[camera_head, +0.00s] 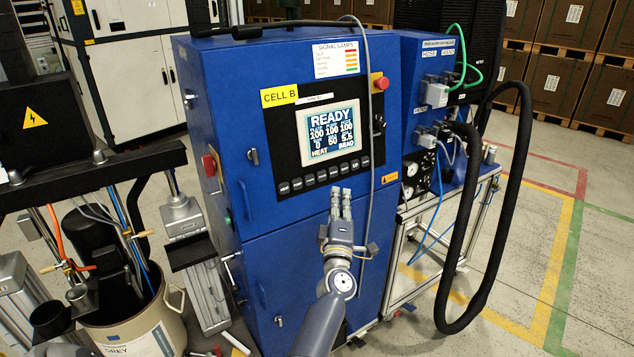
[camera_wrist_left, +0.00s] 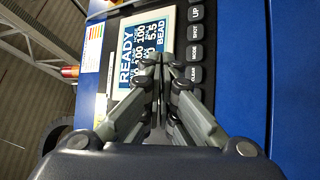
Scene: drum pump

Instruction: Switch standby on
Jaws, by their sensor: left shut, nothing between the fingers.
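The blue control cabinet (camera_head: 215,120), labelled CELL B, stands in the middle of the head view. Its screen (camera_head: 331,133) reads READY, with HEAT and BEAD values below. A row of dark buttons (camera_head: 321,176) runs under the screen. My right gripper does not show clearly.
A red emergency button (camera_head: 381,83) sits at the panel's upper right, another (camera_head: 209,166) on the cabinet's left side. A grey cable (camera_head: 368,150) hangs down the front. A thick black hose (camera_head: 511,210) loops at the right. A drum (camera_head: 145,325) stands lower left.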

